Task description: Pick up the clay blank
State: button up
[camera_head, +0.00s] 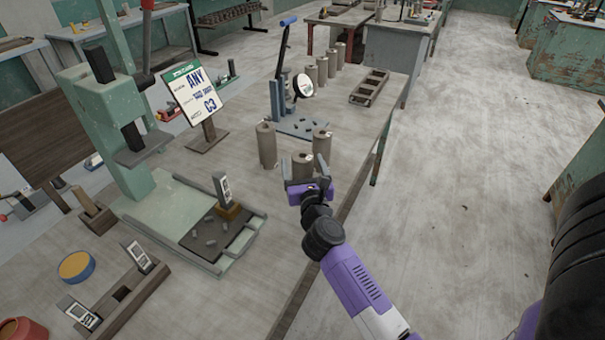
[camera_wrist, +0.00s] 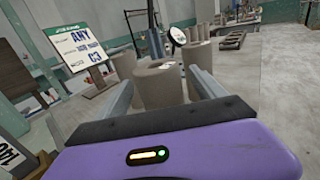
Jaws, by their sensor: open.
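Several grey-brown clay cylinders stand upright on the workbench. The nearest clay blank (camera_head: 302,164) is right at my gripper (camera_head: 305,172) in the head view, its lower part hidden by the gripper. In the wrist view this blank (camera_wrist: 158,84) shows between my two open fingers (camera_wrist: 160,76), with the left finger close along its left side. I cannot tell whether either finger touches it. A second blank (camera_head: 266,146) stands behind to the left, and a third (camera_head: 321,143) behind to the right. The third also shows beyond the right finger in the wrist view (camera_wrist: 200,58).
A blue-handled lever press (camera_head: 286,100) with small scraps on its base stands behind the blanks. A sign (camera_head: 194,90) and a green press (camera_head: 100,120) are to the left. A slotted tray (camera_head: 369,87) lies near the bench's right edge. The floor to the right is clear.

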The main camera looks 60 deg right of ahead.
jog(key=x, duration=0.3)
jog(key=shift+w+d+f, duration=0.1)
jog(key=shift+w, duration=0.05)
grip_shut()
